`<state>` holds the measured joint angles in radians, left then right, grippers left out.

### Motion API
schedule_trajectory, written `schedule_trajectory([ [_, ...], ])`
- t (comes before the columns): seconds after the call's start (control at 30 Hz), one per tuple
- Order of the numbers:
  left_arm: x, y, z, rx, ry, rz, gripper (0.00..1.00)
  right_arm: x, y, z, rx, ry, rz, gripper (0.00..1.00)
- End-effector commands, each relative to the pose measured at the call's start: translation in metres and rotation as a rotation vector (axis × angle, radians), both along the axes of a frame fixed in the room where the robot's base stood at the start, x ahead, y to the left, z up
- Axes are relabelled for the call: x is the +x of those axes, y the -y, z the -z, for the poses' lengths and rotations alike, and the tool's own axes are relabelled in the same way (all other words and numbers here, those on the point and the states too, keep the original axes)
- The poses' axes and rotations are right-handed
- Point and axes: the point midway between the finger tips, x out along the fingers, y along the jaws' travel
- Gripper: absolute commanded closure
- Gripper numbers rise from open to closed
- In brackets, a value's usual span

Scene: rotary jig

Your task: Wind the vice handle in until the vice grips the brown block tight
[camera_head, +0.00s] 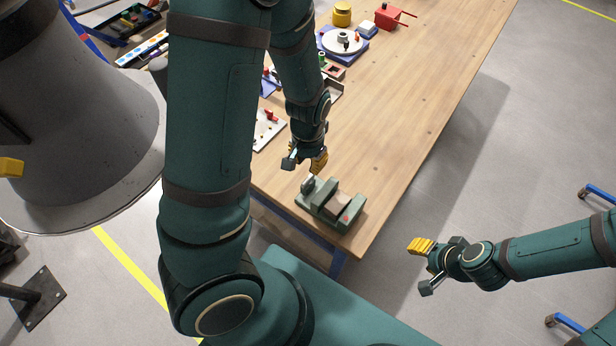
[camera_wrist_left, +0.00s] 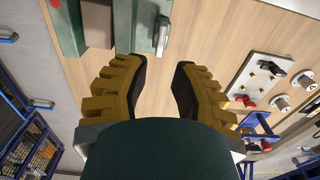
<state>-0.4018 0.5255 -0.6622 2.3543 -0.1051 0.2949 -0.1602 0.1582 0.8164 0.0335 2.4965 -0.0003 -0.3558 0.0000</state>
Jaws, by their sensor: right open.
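The green vice (camera_head: 322,213) sits on the near corner of the wooden table, with the brown block (camera_head: 341,205) between its jaws. Its grey handle (camera_head: 307,185) is at the far-left end of the vice. In the left wrist view the vice (camera_wrist_left: 67,28) and block (camera_wrist_left: 97,22) are at the top left, with the handle (camera_wrist_left: 163,35) beside them. My left gripper (camera_head: 304,164) hangs close to the handle end; its fingers (camera_wrist_left: 160,80) are apart with nothing between them. My right gripper (camera_head: 424,267) is open and empty, off the table over the floor.
A white plate with a red piece (camera_head: 268,128) lies beyond my left gripper. A round turntable jig (camera_head: 343,40), a yellow cylinder (camera_head: 342,14) and a red box (camera_head: 388,17) stand farther back. The table's right side (camera_head: 420,100) is clear.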

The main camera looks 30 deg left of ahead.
Motion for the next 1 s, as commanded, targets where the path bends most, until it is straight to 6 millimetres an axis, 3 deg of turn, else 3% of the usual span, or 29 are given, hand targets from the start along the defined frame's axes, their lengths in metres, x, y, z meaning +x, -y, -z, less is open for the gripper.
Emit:
schedule_trajectory([
  [0.1,-0.001,-0.001,0.028,0.001,-0.005,-0.002,0.75,0.0,0.0,0.008,0.0,0.001,0.001,0.53],
  [0.4,0.0,-0.001,0.076,0.001,-0.003,-0.001,0.75,0.0,0.0,0.016,-0.001,0.001,0.003,0.53],
  [0.6,0.0,0.0,0.089,0.0,-0.001,-0.001,0.75,0.0,0.0,0.017,-0.001,0.001,0.004,0.53],
  [0.93,0.0,0.0,0.091,0.0,0.001,-0.001,0.75,0.0,0.0,0.017,-0.001,0.002,0.004,0.53],
  [1.0,0.0,0.0,0.091,0.0,0.001,0.0,0.99,0.0,0.0,0.017,-0.001,0.002,0.004,0.53],
])
